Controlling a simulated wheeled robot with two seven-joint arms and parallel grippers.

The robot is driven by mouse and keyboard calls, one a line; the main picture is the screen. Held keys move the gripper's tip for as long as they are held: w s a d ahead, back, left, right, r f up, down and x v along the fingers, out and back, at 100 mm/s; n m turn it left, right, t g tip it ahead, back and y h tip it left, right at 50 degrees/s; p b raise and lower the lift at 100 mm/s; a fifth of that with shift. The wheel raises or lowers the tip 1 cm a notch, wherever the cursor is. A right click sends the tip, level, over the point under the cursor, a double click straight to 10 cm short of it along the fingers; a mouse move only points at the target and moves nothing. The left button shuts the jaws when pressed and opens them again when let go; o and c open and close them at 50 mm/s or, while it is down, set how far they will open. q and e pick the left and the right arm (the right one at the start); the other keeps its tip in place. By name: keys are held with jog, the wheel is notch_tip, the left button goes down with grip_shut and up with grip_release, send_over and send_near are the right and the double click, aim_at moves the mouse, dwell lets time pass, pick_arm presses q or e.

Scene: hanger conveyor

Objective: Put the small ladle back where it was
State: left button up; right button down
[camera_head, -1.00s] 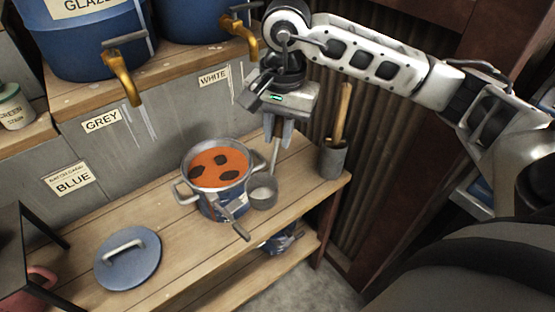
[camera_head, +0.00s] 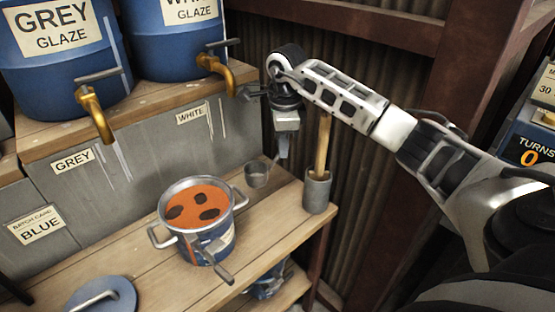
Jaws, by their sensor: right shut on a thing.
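The small ladle (camera_head: 257,174) is a grey metal cup, seen behind and right of the pot, close over or on the wooden bench. My right gripper (camera_head: 283,152) is shut on the small ladle, above and right of its cup; most of the handle is hard to make out. Whether the cup touches the bench I cannot tell. A grey holder (camera_head: 318,193) with a wooden-handled tool (camera_head: 322,145) stands upright to the right of the gripper. My left gripper is not in view.
A pot (camera_head: 211,250) of orange liquid with dark patches stands on the bench (camera_head: 280,222). A blue lid (camera_head: 118,297) lies at the lower left. Blue glaze barrels (camera_head: 48,75) with brass taps (camera_head: 95,115) stand on the shelf behind. A corrugated wall closes the right side.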

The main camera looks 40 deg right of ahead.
jog(key=w+d+f, duration=0.1)
jog(key=w+f, duration=0.2)
jog(key=f, duration=0.5)
jog(key=shift+w+d+f, duration=0.3)
jog(key=shift+w+d, duration=0.05)
jog(key=shift+d, duration=0.05)
jog(key=c, duration=1.3)
grip_release()
notch_tip(320, 180, up, 12)
jog(key=s, duration=0.1)
jog(key=shift+a, duration=0.15)
jog(key=shift+s, duration=0.1)
